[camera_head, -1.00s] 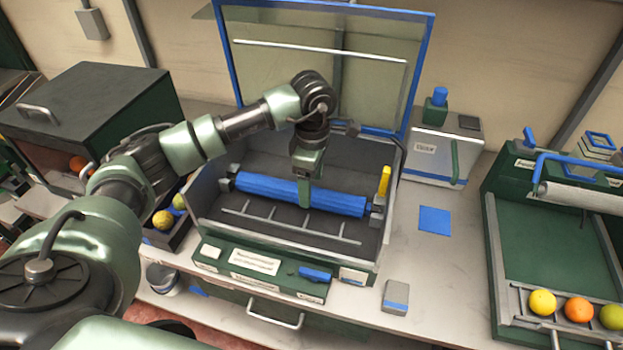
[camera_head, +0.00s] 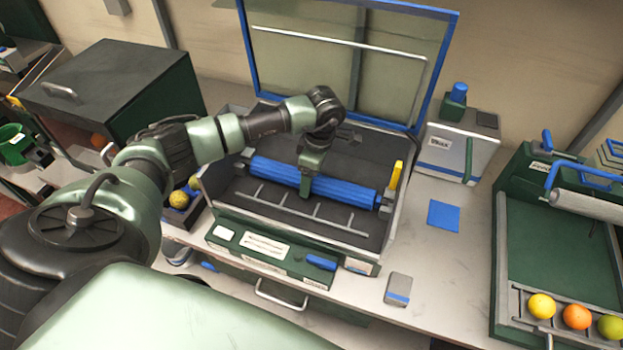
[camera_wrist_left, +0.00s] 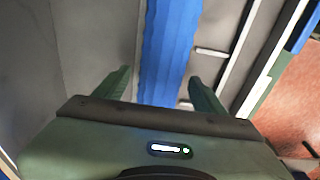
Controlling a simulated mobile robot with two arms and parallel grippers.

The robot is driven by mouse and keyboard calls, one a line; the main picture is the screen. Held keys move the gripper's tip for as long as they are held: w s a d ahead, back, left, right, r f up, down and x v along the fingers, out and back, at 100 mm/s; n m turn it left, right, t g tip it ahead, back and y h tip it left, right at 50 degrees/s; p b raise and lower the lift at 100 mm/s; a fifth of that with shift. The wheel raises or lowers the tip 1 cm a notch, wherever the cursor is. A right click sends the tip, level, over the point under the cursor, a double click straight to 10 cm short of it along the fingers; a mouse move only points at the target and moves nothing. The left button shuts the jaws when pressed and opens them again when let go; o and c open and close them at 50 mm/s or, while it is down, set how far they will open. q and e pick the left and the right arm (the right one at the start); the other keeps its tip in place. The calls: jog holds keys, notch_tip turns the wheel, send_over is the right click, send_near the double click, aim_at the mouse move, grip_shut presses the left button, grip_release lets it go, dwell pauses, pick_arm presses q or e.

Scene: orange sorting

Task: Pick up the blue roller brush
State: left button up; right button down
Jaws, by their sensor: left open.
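The blue roller brush (camera_head: 340,191) lies across the inside of an open grey machine box (camera_head: 300,249) with a raised clear lid. It is held between end mounts, with a yellow part at its right end. My left gripper (camera_head: 307,187) points down over the middle of the brush. In the left wrist view the open fingers of my left gripper (camera_wrist_left: 160,88) stand on either side of the blue roller brush (camera_wrist_left: 170,45), with gaps visible on both sides. Whether the fingertips touch it cannot be told. My right gripper is not in view.
The raised lid (camera_head: 350,60) stands behind the box. A white container (camera_head: 455,145) with a blue cap, a blue square (camera_head: 443,215) and a small grey block (camera_head: 398,289) are to the right. A green tray (camera_head: 560,250) holds fruit. A dark cabinet (camera_head: 110,90) stands left.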

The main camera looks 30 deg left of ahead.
pick_arm(q)
jog(key=c, duration=1.3)
jog(key=shift+c, duration=0.2)
jog(key=shift+r, duration=0.15)
